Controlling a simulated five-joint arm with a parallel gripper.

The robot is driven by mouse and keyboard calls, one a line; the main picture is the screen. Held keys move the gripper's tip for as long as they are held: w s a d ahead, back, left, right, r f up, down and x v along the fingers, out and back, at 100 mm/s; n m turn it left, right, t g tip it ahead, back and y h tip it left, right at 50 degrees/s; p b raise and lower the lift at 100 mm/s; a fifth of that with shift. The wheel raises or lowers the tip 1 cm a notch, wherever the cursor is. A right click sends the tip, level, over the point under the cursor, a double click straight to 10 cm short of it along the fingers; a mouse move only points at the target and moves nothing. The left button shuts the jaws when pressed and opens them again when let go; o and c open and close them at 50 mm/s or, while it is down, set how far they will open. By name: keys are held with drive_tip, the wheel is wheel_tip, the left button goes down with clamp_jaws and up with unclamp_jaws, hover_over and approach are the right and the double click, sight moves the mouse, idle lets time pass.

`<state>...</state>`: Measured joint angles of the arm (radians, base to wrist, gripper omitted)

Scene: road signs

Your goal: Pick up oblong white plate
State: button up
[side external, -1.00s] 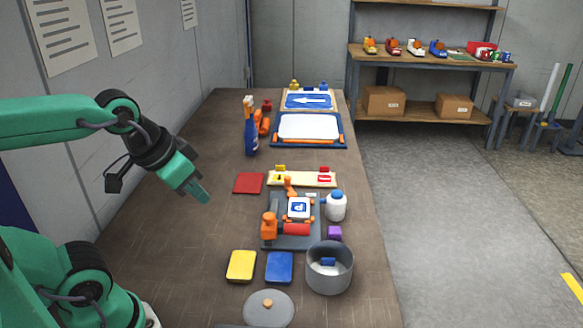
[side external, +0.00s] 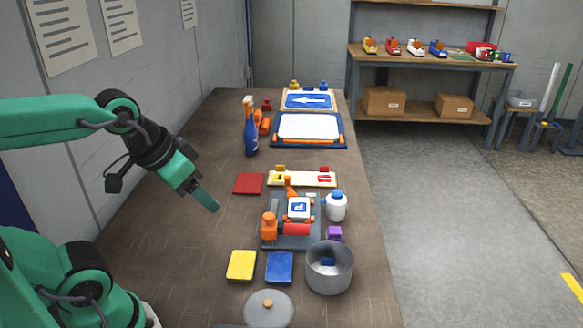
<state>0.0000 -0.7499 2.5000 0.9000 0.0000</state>
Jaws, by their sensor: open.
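A white rectangular plate (side external: 309,127) lies flat at the far part of the table, in a blue frame (side external: 340,143) with orange pieces along its edges. A narrower cream-white oblong board (side external: 302,181) lies nearer, with small yellow and red pieces at its back edge. My gripper (side external: 212,206) is in the air over the left side of the table, pointing down and right. It is open and empty, left of the cream board and well short of the framed plate. Its fingers overlap in this view, so the gap is hidden.
A blue spray bottle (side external: 250,130) stands left of the frame. A grey fixture (side external: 290,242) with a blue P sign (side external: 299,208) stands mid-table, beside a white bottle (side external: 336,207) and a grey pot (side external: 329,268). Red, yellow and blue pads lie around it.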

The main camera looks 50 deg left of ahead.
drive_tip(key=shift+w+r, duration=0.1)
drive_tip(key=w+a+n+g, duration=0.3)
drive_tip(key=w+n, duration=0.2)
drive_tip(key=w, duration=1.2)
drive_tip(key=w+a+f+n+g, duration=0.1)
drive_tip(key=w+f, duration=0.4)
drive_tip(key=w+a+f+n, duration=0.1)
drive_tip(key=w+f, duration=0.4)
drive_tip(key=w+a+f+n+g, duration=0.1)
drive_tip(key=w+a+f+n, duration=0.1)
drive_tip(key=w+f, duration=0.2)
drive_tip(key=shift+w+a+f+g, duration=0.1)
drive_tip(key=shift+w+f+g, duration=0.25)
drive_tip(key=shift+f, duration=0.5)
drive_tip(key=shift+f, duration=0.1)
